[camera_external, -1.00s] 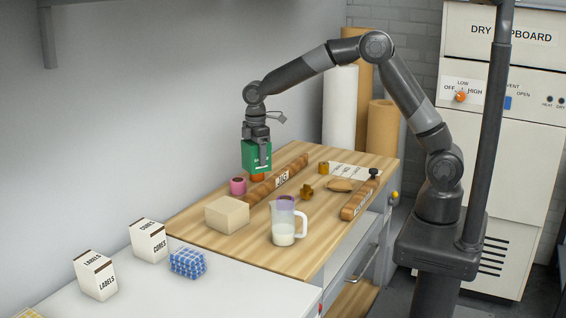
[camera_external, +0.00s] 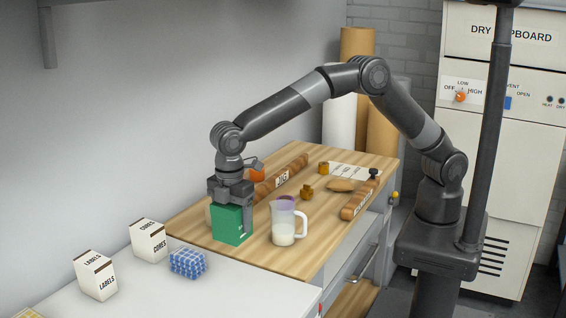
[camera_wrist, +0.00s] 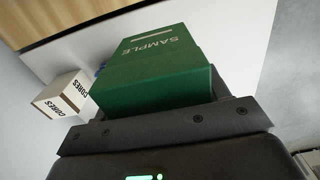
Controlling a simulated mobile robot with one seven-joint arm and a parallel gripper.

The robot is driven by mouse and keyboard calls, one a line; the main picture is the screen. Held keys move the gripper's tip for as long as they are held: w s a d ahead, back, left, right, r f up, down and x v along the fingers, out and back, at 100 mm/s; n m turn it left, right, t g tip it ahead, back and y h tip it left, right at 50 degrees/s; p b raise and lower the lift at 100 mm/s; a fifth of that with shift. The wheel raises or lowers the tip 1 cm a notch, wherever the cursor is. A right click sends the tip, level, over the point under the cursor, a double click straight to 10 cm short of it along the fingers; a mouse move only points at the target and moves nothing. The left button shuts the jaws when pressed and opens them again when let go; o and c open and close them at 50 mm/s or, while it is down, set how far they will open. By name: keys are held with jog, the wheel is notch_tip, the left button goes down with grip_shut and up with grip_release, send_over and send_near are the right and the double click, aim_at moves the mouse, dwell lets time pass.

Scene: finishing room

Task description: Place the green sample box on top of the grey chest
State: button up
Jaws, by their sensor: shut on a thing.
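My gripper (camera_external: 231,205) is shut on the green sample box (camera_external: 230,228), which hangs upright below it over the front left of the wooden worktop. In the wrist view the green box (camera_wrist: 155,82) fills the middle, its "SAMPLE" lettering showing, with the dark gripper body (camera_wrist: 165,135) below it. I cannot surely pick out the grey chest. A pale-topped unit (camera_external: 245,285) stands at the lower left, against the wooden worktop's front end. The beige block and pink pot are almost wholly hidden behind the box and gripper.
A measuring jug (camera_external: 284,222) stands just right of the box. On the pale top are a blue checked block (camera_external: 188,262), a "CORES" carton (camera_external: 149,241) and a "LABELS" carton (camera_external: 96,276). The pale top's right part is clear. A wall runs along the left.

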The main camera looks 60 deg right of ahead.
jog(key=s+a+f, duration=0.2)
jog(key=a, duration=0.1)
jog(key=s+a+f, duration=0.1)
jog(key=a+f, duration=0.1)
jog(key=a, duration=0.2)
jog(key=s+a+f, duration=0.2)
jog(key=a+f, duration=0.1)
jog(key=a, duration=0.1)
jog(key=shift+s+f, duration=0.1)
jog(key=shift+s, duration=0.2)
jog(key=shift+f, duration=1.95)
jog(key=shift+f, duration=0.1)
jog(key=o, duration=1)
notch_tip(320, 180, up, 12)
jog(key=shift+r, duration=0.15)
